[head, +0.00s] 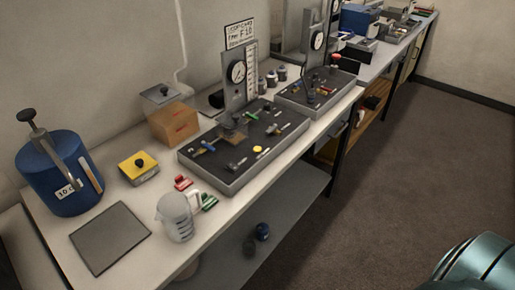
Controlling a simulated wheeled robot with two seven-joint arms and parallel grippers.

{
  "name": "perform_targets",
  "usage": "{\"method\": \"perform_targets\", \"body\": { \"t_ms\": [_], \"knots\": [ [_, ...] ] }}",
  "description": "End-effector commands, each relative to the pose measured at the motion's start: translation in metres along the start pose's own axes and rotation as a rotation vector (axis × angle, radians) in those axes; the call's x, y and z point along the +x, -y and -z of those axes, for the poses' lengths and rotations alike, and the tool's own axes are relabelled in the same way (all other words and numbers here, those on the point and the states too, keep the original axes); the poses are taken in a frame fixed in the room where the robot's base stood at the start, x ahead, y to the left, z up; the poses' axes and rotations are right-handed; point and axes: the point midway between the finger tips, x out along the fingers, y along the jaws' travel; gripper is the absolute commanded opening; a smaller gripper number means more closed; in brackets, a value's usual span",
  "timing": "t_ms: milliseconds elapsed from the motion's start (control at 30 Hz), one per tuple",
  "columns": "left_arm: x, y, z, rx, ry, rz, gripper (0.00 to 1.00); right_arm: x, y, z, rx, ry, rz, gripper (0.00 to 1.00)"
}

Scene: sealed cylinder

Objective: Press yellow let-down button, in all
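A small round yellow button (258,149) sits on the dark top of the near grey panel (228,187), close to its front right edge. Another yellow thing, a box with a black knob (138,167), stands on the bench left of the panel. I cannot read any label that tells which is the let-down button. Neither of my grippers is in view. A rounded teal part at the bottom right corner looks like part of my own arm, well away from the panel.
The near panel carries a dial gauge (237,72), small levers and coloured handles. A clear jug (176,217), a blue cylinder (58,172), a grey mat (109,238) and a wooden box (173,123) share the bench. A second panel (316,93) stands behind. The floor (390,170) at right is clear.

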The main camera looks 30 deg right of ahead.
Motion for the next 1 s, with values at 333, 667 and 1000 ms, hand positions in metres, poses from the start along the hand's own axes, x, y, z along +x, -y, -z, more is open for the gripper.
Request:
{"method": "perform_targets", "body": {
  "t_ms": [333, 667, 1000],
  "knots": [
    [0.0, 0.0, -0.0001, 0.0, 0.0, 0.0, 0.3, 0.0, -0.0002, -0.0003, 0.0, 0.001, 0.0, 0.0],
    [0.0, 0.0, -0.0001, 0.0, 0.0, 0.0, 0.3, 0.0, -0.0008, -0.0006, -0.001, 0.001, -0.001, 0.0],
    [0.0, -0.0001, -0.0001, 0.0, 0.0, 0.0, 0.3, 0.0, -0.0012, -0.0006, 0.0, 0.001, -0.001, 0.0]
  ]
}}
